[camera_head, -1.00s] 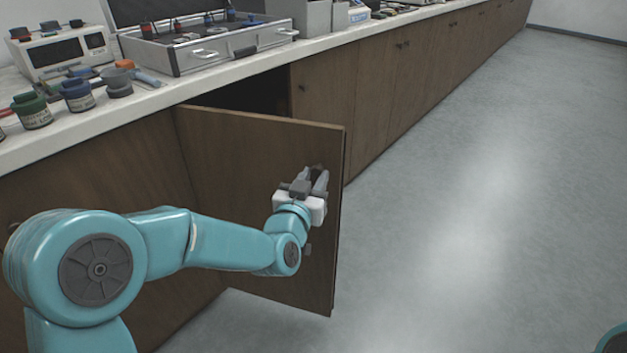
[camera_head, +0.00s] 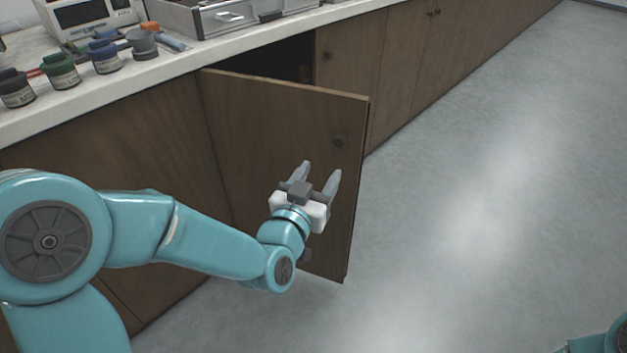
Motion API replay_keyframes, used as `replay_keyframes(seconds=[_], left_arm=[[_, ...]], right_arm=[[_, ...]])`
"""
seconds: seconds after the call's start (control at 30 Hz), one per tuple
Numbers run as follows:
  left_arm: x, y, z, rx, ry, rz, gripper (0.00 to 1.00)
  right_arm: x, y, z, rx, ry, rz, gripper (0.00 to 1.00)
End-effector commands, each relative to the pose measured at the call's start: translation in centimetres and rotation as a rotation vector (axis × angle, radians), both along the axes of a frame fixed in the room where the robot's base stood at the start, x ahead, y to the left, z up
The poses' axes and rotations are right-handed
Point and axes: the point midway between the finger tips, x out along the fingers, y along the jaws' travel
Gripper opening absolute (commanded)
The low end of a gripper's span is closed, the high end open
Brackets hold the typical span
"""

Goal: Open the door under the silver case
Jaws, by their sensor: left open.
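The wooden cabinet door (camera_head: 265,125) under the silver case (camera_head: 222,16) stands swung well out from the counter, with a dark gap into the cabinet behind its top edge.
Several small jars (camera_head: 61,72) and a white instrument (camera_head: 88,15) stand on the white countertop (camera_head: 190,58). More closed cabinet doors (camera_head: 400,60) run along to the upper right. The grey floor (camera_head: 480,200) to the right is clear.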

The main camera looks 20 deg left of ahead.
Motion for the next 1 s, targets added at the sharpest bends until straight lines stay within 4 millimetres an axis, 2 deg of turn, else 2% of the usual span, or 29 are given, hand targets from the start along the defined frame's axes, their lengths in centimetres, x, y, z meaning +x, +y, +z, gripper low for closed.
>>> replay_keyframes(seconds=[0.1, 0.2, 0.47, 0.5, 0.57, 0.6, 0.67, 0.77, 0.8, 0.87, 0.9, 1.0], left_arm=[[-1.7, 0.1, 0.1, 0.0, 0.0, 0.0, 0.56], [-2.4, 0.1, 0.0, 0.0, 0.0, 0.0, 0.56], [-2.6, 0.1, 0.0, 0.0, 0.0, 0.001, 0.56], [-2.6, 0.1, 0.0, 0.0, 0.0, 0.001, 0.53], [-2.6, 0.1, -0.5, -0.001, 0.012, -0.002, 0.33], [-2.5, 0.0, -1.5, -0.005, 0.042, -0.007, 0.2], [-2.4, -0.2, -4.6, -0.02, 0.136, -0.023, 0.01], [-3.6, -0.8, -13.6, -0.079, 0.416, -0.062, 0.0], [-4.9, -1.1, -17.8, -0.113, 0.554, -0.073, 0.0], [-7.7, -1.5, -23.7, -0.172, 0.763, -0.084, 0.0], [-9.9, -1.8, -27.0, -0.212, 0.896, -0.086, 0.0], [-15.9, -2.6, -33.3, -0.306, 1.191, -0.082, 0.0]], right_arm=[[0.0, 0.0, 0.2, 0.0, 0.0, 0.002, 0.43], [0.0, 0.1, 0.2, 0.0, 0.0, 0.003, 0.43], [0.0, 0.1, 0.2, 0.0, 0.0, 0.003, 0.43], [0.0, 0.1, 0.2, 0.0, 0.0, 0.003, 0.43], [0.0, 0.1, 0.2, 0.0, 0.0, 0.003, 0.43], [0.0, 0.1, 0.2, 0.0, 0.0, 0.003, 0.43], [0.0, 0.1, 0.2, 0.0, 0.0, 0.003, 0.43], [0.0, 0.1, 0.2, 0.0, 0.0, 0.003, 0.43], [0.0, 0.1, 0.2, 0.0, 0.0, 0.003, 0.43], [0.0, 0.1, 0.2, 0.0, 0.0, 0.003, 0.43], [0.0, 0.1, 0.2, 0.0, 0.0, 0.003, 0.43], [0.0, 0.1, 0.2, 0.0, 0.0, 0.003, 0.43]])
